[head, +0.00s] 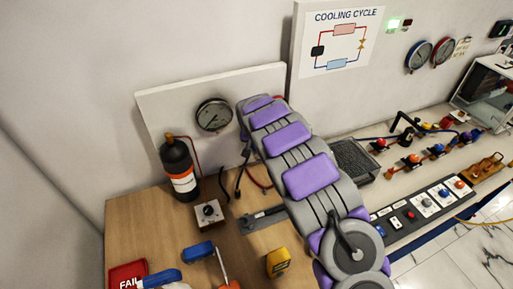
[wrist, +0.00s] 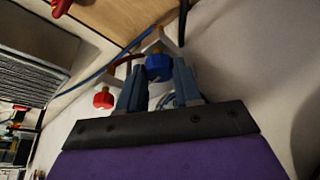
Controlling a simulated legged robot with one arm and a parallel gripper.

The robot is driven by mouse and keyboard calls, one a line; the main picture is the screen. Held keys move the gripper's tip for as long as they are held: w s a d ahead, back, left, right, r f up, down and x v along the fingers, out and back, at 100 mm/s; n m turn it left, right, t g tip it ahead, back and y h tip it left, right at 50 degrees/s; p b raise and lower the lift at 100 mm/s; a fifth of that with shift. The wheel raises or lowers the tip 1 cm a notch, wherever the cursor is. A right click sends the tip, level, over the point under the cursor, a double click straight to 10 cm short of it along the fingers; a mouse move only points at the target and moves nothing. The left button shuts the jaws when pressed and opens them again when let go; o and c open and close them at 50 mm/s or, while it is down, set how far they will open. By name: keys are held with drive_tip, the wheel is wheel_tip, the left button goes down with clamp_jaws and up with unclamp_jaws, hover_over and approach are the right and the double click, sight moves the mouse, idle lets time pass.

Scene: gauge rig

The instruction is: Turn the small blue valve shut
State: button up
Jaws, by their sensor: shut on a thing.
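The small blue valve (wrist: 158,67) has a round knob. In the wrist view it sits between the two blue-grey fingers of my gripper (wrist: 157,78), which are closed around its knob. A white fitting shows just behind it. A red knob (wrist: 103,99) is close by, outside the left finger. In the head view my purple and grey arm reaches toward the back wall, and it hides the gripper and the held valve.
Left of my arm, the wooden bench (head: 128,205) bears a black bottle (head: 178,168), a switch box (head: 208,213) and a yellow device (head: 278,262). A gauge (head: 214,115) hangs behind. To the right are a dark tray (head: 354,160), coloured valves (head: 411,160) and a control panel (head: 427,203).

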drive_tip(key=shift+a+f+m+h+b, duration=0.1)
drive_tip(key=shift+m+h+b, duration=0.4)
drive_tip(key=shift+m+b, duration=0.85)
drive_tip(key=shift+g, duration=0.3)
drive_tip(key=o, duration=1)
drive_tip(key=shift+a, duration=0.1)
drive_tip(key=shift+o, duration=0.2)
drive_tip(key=shift+s+r, duration=0.15)
drive_tip(key=shift+r, duration=0.4)
drive_tip(key=p+v, duration=0.1)
drive_tip(key=v, duration=1.5)
drive_tip(key=shift+s+a+p, duration=0.15)
drive_tip(key=shift+a+p, duration=0.15)
drive_tip(key=shift+p, duration=0.1)
